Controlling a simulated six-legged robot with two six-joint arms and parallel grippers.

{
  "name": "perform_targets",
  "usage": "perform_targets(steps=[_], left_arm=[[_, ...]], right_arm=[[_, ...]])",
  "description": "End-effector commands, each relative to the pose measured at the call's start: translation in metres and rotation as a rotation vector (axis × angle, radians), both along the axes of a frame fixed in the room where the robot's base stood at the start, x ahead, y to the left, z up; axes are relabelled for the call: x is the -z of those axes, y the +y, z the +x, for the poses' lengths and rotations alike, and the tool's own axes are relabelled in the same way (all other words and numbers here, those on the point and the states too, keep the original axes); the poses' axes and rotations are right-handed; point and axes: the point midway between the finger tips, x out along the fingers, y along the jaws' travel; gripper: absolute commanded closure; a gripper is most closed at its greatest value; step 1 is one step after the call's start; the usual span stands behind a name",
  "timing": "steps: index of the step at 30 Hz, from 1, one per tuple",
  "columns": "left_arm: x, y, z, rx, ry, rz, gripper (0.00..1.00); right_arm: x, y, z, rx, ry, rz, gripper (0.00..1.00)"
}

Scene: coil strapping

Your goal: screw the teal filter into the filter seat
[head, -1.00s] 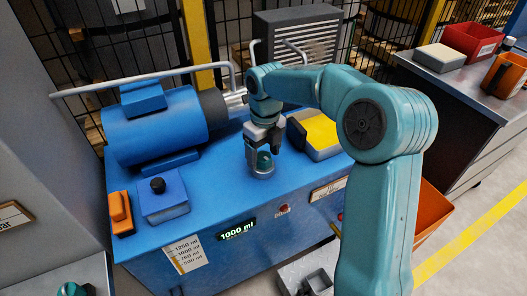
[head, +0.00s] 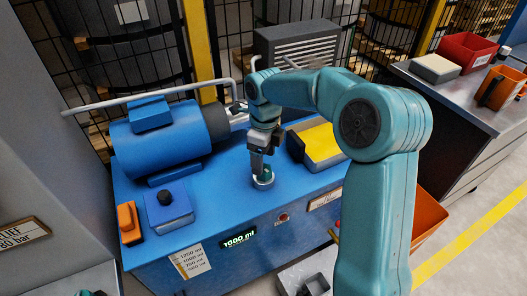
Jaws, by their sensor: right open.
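The teal filter (head: 266,172) stands upright in the round metal filter seat (head: 263,183) on top of the blue power unit. I cannot tell how deep its thread sits. My right gripper (head: 261,169) points down from above with its fingers at the filter, one finger hiding part of it. The jaws are open, and I cannot tell whether a finger touches the filter. My left gripper is not in view.
A blue motor (head: 160,135) with a grey pipe stands left of the seat. A blue box with a black knob (head: 168,204) and an orange block (head: 129,222) are at the front left. A yellow-topped block (head: 321,145) sits close on the right.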

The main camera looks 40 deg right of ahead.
Motion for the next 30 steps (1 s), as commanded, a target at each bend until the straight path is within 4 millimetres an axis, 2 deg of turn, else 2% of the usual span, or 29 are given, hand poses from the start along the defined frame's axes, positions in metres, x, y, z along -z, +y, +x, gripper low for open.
perform_targets(steps=[1, 6, 14, 24, 27, 30], left_arm=[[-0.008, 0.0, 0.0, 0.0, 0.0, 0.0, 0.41], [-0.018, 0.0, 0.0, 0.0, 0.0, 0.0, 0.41], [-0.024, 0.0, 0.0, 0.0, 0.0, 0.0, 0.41], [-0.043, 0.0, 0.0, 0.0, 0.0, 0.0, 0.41], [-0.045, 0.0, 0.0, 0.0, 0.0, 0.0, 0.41], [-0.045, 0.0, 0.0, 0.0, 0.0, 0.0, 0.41]], right_arm=[[-0.004, 0.0, 0.0, -0.089, 0.003, 0.001, 0.27], [-0.003, 0.001, 0.0, -0.401, 0.002, 0.0, 0.27], [-0.001, 0.001, 0.0, -0.624, 0.002, 0.001, 0.27], [-0.002, 0.002, 0.0, -1.298, 0.001, 0.0, 0.27], [-0.001, 0.002, 0.0, -1.433, 0.001, 0.0, 0.27], [0.0, 0.002, 0.0, -1.489, 0.001, 0.0, 0.27]])
